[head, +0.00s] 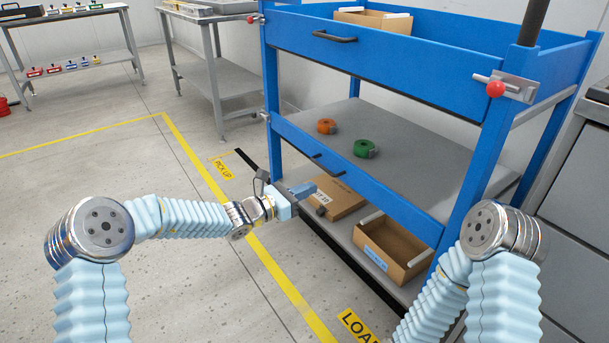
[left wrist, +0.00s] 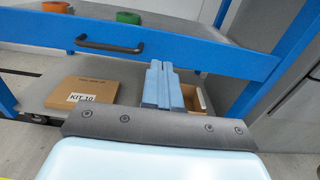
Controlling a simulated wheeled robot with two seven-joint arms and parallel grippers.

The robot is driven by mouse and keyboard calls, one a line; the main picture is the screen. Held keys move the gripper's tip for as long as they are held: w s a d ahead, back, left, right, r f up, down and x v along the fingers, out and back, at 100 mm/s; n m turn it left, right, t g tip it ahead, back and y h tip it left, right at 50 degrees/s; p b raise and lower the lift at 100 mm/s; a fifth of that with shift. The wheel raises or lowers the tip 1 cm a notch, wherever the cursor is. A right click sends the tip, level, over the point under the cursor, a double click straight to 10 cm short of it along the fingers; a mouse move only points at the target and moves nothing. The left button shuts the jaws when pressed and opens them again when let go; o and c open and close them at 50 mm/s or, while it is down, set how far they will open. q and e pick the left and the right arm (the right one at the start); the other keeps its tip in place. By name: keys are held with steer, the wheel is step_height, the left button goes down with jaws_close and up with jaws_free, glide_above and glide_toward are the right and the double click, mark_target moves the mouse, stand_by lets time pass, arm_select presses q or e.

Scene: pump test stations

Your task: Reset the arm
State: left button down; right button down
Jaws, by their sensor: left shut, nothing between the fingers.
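My left arm reaches in from the left of the head view. Its gripper (head: 304,190) is at the front of the blue rack's lower drawer level, close to the lower front panel (head: 350,172). In the left wrist view the two blue fingers (left wrist: 161,82) are together with nothing between them. They point toward the panel, to the right of its dark handle (left wrist: 110,45). I cannot tell whether they touch the panel. My right arm (head: 470,265) shows at the right, but its gripper is out of view.
The blue rack (head: 390,50) holds an orange roll (head: 326,126) and a green roll (head: 365,149) on its middle shelf. A closed carton marked KIT 10 (left wrist: 83,92) and an open carton (head: 393,245) sit below.

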arm_select(q)
steer(key=s+a+f+m+g+y+p, duration=0.3)
steer(key=s+f+m+g+y+p, duration=0.4)
steer(key=s+f, duration=1.15)
steer(key=s+a+f+m+g+y+p, duration=0.1)
steer(key=s+a+f+m+y, duration=0.1)
steer(key=s+a+m, duration=0.3)
steer(key=s+a+f+m+g+y+p, duration=0.1)
steer(key=s+a+f+m, duration=0.2)
steer(key=s+m, duration=0.8)
steer(key=shift+s+a+f+y, duration=0.2)
steer(key=shift+s+a+y, duration=0.2)
steer(key=shift+s+a, duration=0.7)
steer(key=shift+w, duration=0.25)
